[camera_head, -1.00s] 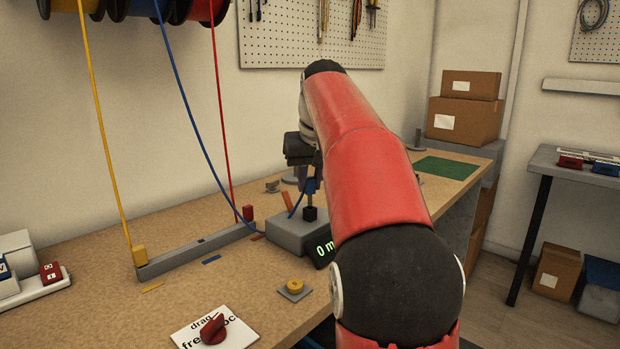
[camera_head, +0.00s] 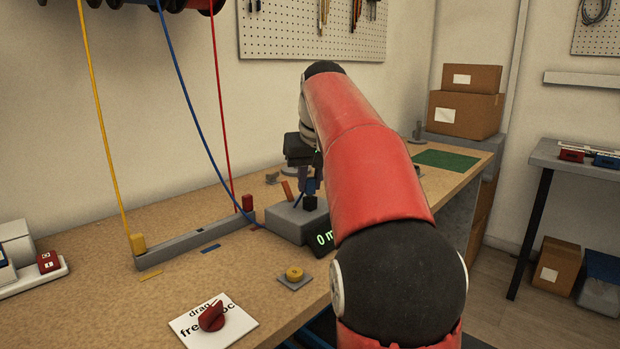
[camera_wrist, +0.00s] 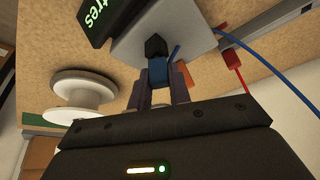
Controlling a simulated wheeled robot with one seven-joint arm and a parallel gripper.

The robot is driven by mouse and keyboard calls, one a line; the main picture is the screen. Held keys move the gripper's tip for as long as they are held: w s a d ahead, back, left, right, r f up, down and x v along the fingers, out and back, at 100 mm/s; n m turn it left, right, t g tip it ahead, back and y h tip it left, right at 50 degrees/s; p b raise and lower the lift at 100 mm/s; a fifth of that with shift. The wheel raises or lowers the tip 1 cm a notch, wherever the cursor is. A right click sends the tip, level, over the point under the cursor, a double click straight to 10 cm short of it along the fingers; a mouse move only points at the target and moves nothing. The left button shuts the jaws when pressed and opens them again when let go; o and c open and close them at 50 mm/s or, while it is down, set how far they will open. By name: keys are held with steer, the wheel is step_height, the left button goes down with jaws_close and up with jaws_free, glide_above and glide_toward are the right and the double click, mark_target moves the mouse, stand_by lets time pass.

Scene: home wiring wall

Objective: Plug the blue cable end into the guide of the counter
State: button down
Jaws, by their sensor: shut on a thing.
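The counter (camera_head: 292,225) is a grey box on the workbench with a dark display reading "0 m…" in green. Its guide (camera_head: 309,202) is a small black block on top. My gripper (camera_head: 309,186) points down over the guide, shut on the blue cable end. In the wrist view, the blue cable end (camera_wrist: 157,70) sits between the fingers, right up against the black guide (camera_wrist: 155,46) as seen. Whether its tip is inside the guide, I cannot tell. The blue cable (camera_head: 190,105) hangs from above and passes behind the counter.
A grey rail (camera_head: 190,247) to the left holds a yellow end (camera_head: 137,243) and a red end (camera_head: 247,202). A yellow button (camera_head: 294,274) and a red knob (camera_head: 211,317) on a white plate lie in front. A white spool (camera_wrist: 82,97) stands near my gripper.

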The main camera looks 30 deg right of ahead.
steer(key=shift+f, duration=0.2)
steer(key=c, duration=1.2)
jaws_free()
steer(key=shift+r, duration=0.1)
steer(key=p+v, duration=0.2)
steer(key=v, duration=0.5)
steer(key=shift+r, duration=0.35)
steer(key=shift+s, duration=0.2)
